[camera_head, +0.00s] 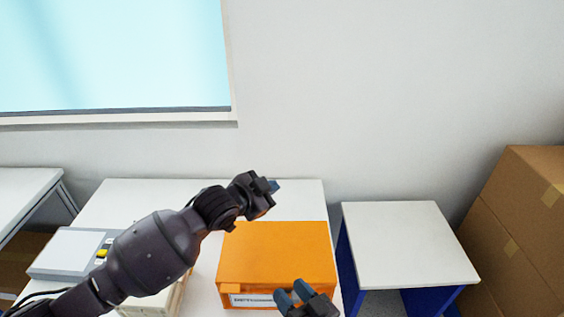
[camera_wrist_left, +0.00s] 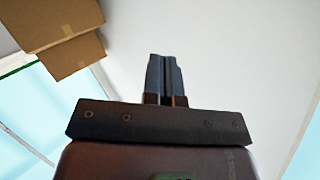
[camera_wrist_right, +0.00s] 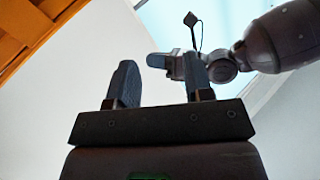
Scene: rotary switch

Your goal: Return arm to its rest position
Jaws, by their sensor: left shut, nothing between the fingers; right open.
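My left arm reaches in from the left in the head view. My left gripper (camera_head: 274,187) is raised above the back of the table, just above the far edge of the orange box. It is shut and empty, and its fingers (camera_wrist_left: 165,80) are together in the left wrist view. My right gripper (camera_head: 291,294) is low in the head view, in front of the orange box. Its fingers stand apart with nothing between them, as the right wrist view (camera_wrist_right: 160,85) also shows. My left arm and gripper appear behind it there.
An orange box (camera_head: 275,250) sits on the white table (camera_head: 140,195). A grey device (camera_head: 65,252) with a yellow button stands at the left, and a beige object (camera_head: 172,297) is partly hidden by my left arm. A white-topped blue stand (camera_head: 408,245) and cardboard boxes (camera_head: 520,230) are to the right.

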